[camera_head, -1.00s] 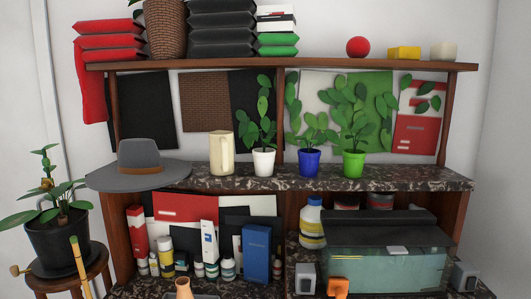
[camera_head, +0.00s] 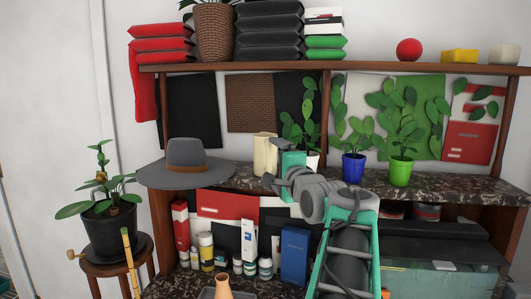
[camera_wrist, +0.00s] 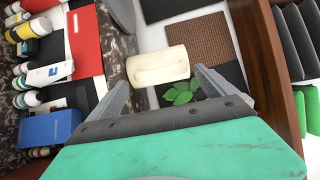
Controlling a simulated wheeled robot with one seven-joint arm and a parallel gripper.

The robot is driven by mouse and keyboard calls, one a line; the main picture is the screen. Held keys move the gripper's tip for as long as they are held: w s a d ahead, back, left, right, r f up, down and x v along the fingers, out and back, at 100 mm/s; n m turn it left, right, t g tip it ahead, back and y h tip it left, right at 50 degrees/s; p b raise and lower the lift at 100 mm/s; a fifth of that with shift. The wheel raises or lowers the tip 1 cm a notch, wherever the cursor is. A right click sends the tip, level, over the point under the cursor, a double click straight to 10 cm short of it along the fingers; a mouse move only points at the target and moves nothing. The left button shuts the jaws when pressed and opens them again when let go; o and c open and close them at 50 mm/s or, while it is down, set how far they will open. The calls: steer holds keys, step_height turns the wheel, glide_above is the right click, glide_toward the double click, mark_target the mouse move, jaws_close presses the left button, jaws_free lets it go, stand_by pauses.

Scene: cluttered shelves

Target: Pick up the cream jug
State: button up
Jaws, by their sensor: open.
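The cream jug (camera_head: 263,152) stands upright on the dark marbled middle shelf, just right of the grey hat. In the head view my gripper (camera_head: 289,163) is close to its right side and front, hiding part of the white pot. In the wrist view the jug (camera_wrist: 158,67) lies ahead, roughly between the tips of my two spread fingers (camera_wrist: 161,75). My gripper is open and empty. I cannot tell whether a finger touches the jug.
The grey hat (camera_head: 186,160) with a brown band is left of the jug. Potted plants stand to the right, in blue (camera_head: 353,167) and green (camera_head: 400,171) pots. Bottles and a blue box (camera_head: 295,256) crowd the shelf below. The upper shelf (camera_head: 330,68) overhangs.

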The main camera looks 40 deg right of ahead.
steer(key=x, duration=0.3)
steer(key=shift+w+d+p, duration=0.25)
steer(key=shift+w+p, duration=0.05)
steer(key=shift+p, duration=0.1)
steer(key=shift+s+a+r, duration=0.1)
steer(key=c, duration=1.8)
steer(key=shift+c, duration=0.2)
